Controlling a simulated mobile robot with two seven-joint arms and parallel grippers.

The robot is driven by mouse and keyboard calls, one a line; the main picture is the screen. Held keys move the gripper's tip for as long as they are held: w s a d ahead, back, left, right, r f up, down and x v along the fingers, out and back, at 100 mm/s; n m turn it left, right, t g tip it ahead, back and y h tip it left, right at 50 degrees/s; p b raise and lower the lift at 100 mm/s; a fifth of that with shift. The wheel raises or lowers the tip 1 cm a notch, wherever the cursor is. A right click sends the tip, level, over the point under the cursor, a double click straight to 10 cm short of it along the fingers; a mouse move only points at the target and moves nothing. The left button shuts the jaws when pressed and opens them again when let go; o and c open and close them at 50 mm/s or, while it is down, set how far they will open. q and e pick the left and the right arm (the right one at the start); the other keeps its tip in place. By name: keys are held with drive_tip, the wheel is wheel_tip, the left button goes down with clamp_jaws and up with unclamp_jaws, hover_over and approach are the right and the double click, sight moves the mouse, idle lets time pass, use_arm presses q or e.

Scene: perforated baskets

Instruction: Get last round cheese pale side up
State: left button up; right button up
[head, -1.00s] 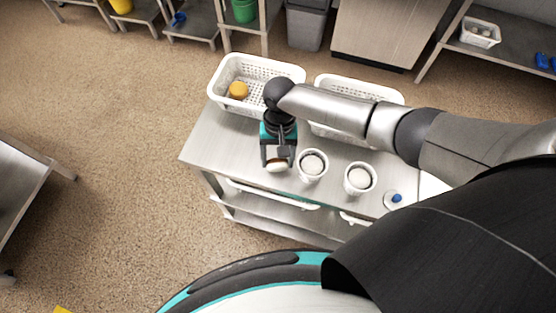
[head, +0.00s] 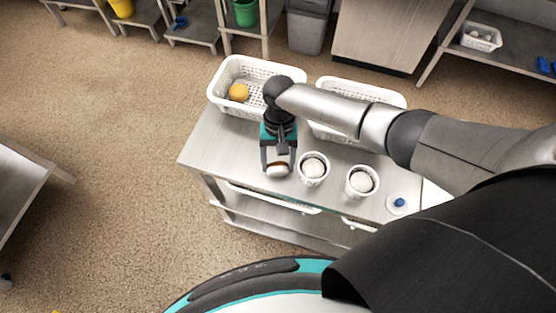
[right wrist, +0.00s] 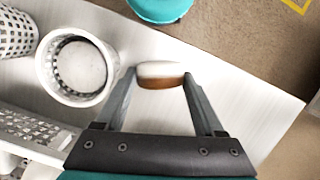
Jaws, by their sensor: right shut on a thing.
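My right gripper (head: 278,168) is shut on a round cheese (head: 277,171) near the front left part of the steel table (head: 215,150). In the right wrist view the cheese (right wrist: 160,75) sits between the fingertips of the gripper (right wrist: 160,80), on edge to the camera, with one pale half and one brown-orange half. An orange-brown round cheese (head: 239,92) lies in the left white perforated basket (head: 224,98). Two white perforated cups (head: 313,180) (head: 361,194) to the right of the gripper each hold a pale-topped round thing. My left gripper is not in view.
A second white basket (head: 391,97) stands at the back right, partly hidden by my right arm. A small white dish with a blue knob (head: 399,203) is at the table's right. The table's left end is clear.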

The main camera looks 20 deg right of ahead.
drive_tip(key=shift+f, duration=0.15)
drive_tip(key=o, duration=1.4)
drive_tip(key=p+v, duration=0.1)
drive_tip(key=v, duration=1.4)
drive_tip(key=shift+p, duration=0.4)
drive_tip(key=shift+s, duration=0.1)
